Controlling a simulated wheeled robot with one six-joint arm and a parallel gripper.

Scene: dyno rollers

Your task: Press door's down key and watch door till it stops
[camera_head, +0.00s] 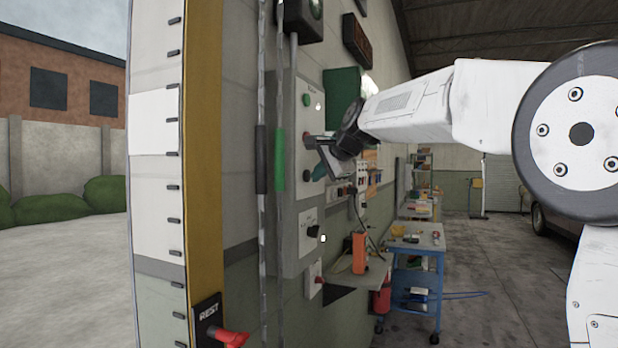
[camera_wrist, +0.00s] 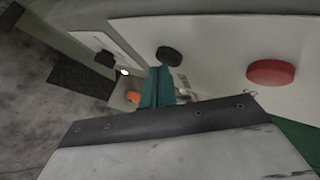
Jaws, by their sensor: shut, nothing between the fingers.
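The wall control box (camera_head: 308,210) carries a green button (camera_head: 306,100) at the top, a red button (camera_head: 307,142) below it and a black button (camera_head: 306,175) lowest. In the wrist view the red button (camera_wrist: 271,73) and the black button (camera_wrist: 169,56) stand out from the pale panel. My gripper (camera_head: 318,173) is shut and empty, its teal fingers (camera_wrist: 157,88) pointing toward the panel at the black button. The fingertips look very close to that button; I cannot tell whether they touch. No key label is readable, and I cannot make out the door itself.
A switch box with a black knob (camera_head: 313,232) sits below the buttons. Hanging chains (camera_head: 263,215) and a yellow post (camera_head: 203,150) with a red lever (camera_head: 229,337) stand left. A blue cart (camera_head: 415,262) stands beyond.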

